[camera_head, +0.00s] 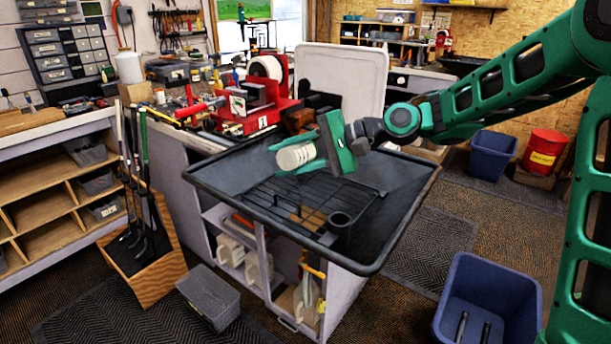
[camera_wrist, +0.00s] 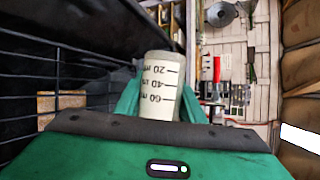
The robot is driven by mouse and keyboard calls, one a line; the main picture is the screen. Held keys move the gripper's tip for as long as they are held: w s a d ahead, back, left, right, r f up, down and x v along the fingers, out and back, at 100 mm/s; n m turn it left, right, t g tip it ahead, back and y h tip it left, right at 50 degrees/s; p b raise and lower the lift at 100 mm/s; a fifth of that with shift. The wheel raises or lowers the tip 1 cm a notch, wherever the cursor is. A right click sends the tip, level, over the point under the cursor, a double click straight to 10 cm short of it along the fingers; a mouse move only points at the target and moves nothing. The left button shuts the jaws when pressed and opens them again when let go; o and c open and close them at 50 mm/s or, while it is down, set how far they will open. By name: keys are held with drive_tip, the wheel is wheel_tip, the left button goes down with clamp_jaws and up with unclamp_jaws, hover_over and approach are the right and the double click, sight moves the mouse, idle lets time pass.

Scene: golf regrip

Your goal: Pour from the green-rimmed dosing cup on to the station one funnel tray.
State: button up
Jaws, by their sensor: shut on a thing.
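My gripper (camera_head: 308,157) is shut on a whitish dosing cup (camera_head: 292,158) and holds it above the black tray. In the head view the cup lies nearly on its side, its free end towards the left. In the wrist view the cup (camera_wrist: 160,80) shows dark graduation marks between the green fingers (camera_wrist: 159,104), with the figures upside down. I cannot make out a green rim or the contents.
A red machine (camera_head: 250,108) and a pale upright panel (camera_head: 341,76) stand behind the tray. Golf clubs stand in a wooden box (camera_head: 157,280) at the left. A blue bin (camera_head: 490,295) stands on the floor at the front right.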

idle(0.3)
drive_tip(key=n+t+h, duration=0.1)
drive_tip(key=w+d+n+t+h, duration=0.1)
drive_tip(key=n+t+h, duration=0.2)
drive_tip(key=n, duration=0.1)
drive_tip(key=shift+w+d+h, duration=0.2)
drive_tip(key=shift+w+h, duration=0.15)
drive_tip(key=shift+h, duration=0.05)
drive_tip(key=r, duration=0.1)
drive_tip(key=r+n, duration=0.1)
drive_tip(key=r+t, duration=0.1)
drive_tip(key=shift+w+d+h, duration=0.2)
drive_tip(key=shift+w+h, duration=0.05)
drive_tip(key=shift+h, duration=0.05)
idle(0.4)
drive_tip(key=shift+w+d+r+n+t+h, duration=0.25)
drive_tip(key=shift+w+n+t+h, duration=0.05)
drive_tip(key=shift+n+t, duration=0.35)
drive_tip(key=shift+w+d+r+n+t+h, duration=0.2)
drive_tip(key=shift+w+r+n+t+h, duration=0.1)
drive_tip(key=shift+n+t, duration=0.3)
